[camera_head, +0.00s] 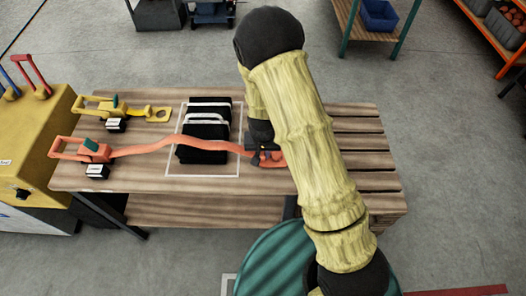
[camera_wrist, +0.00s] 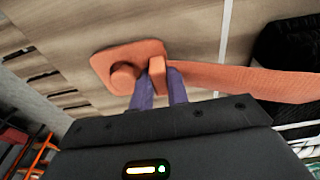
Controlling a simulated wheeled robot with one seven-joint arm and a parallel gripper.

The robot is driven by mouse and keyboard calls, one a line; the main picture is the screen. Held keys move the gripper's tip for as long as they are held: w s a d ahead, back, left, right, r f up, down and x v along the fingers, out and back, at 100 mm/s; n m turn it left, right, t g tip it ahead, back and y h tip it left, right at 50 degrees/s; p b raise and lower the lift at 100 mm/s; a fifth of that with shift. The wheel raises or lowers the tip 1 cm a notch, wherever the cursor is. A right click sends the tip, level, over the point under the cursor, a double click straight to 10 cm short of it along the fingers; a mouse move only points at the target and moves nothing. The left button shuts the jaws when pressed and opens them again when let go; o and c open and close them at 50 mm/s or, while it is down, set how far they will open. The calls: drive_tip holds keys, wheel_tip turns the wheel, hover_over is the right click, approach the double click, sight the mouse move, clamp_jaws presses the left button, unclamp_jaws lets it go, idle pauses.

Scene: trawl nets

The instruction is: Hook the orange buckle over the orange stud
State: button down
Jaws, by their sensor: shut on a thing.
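The orange strap (camera_head: 160,146) runs from the orange ratchet (camera_head: 93,150) at the table's left, over the black bundle, to my gripper (camera_head: 262,158). In the wrist view, the purple fingers of my gripper (camera_wrist: 160,92) are shut on an upright orange tab of the orange buckle (camera_wrist: 157,70) at the strap's end. The round orange stud (camera_wrist: 123,75) shows just left of the tab, against a flat orange plate. I cannot tell whether that plate is the buckle around the stud or a base under it. My arm hides part of this spot in the head view.
The black bundle (camera_head: 205,130) stands inside a white outline on the wooden table (camera_head: 150,182). A yellow ratchet (camera_head: 115,108) with a short yellow strap end (camera_head: 158,114) lies behind the orange strap. A yellow cabinet (camera_head: 50,125) stands at the left. The slatted right end is bare.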

drive_tip(key=c, duration=1.3)
unclamp_jaws()
drive_tip(key=shift+w, duration=0.1)
drive_tip(key=shift+d, duration=0.15)
drive_tip(key=shift+s, duration=0.2)
drive_tip(key=shift+r, duration=0.1)
